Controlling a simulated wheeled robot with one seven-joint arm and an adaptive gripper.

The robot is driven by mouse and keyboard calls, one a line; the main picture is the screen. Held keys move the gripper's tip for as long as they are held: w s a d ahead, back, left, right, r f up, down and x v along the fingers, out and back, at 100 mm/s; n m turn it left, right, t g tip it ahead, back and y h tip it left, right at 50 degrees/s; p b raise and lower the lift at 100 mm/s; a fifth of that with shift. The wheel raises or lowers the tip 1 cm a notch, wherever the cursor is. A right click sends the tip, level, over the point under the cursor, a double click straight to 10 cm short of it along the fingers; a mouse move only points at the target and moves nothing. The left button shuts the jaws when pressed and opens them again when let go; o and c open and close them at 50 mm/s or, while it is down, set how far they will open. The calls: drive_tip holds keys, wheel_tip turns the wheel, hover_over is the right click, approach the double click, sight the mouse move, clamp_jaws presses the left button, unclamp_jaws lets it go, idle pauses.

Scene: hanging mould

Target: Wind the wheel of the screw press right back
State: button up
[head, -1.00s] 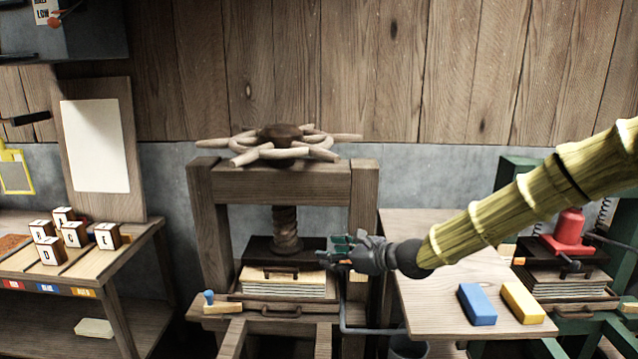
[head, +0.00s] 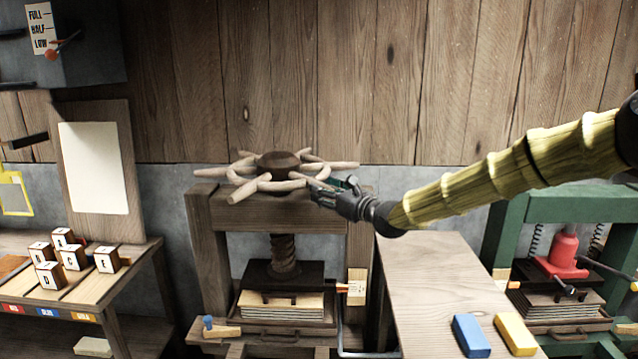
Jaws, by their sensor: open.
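The wheel (head: 262,185) is a pale wooden ring with several spoke handles around a dark hub, on top of the wooden screw press (head: 225,215). Its screw (head: 284,254) runs down to a dark pressing block (head: 283,272) above a stack of boards or sheets (head: 280,303). My gripper (head: 318,187) is open at the right side of the wheel, close to one of its handles. I cannot tell whether the fingers touch the handle or stand around it.
A wooden table (head: 430,275) with a blue block (head: 471,335) and a yellow block (head: 515,334) stands right of the press. A green press (head: 508,215) with a red jack (head: 565,252) is further right. Lettered cubes (head: 72,257) sit on the left bench (head: 125,262).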

drive_tip(key=shift+p+x, duration=0.5)
drive_tip(key=shift+x, duration=1.2)
clamp_jaws()
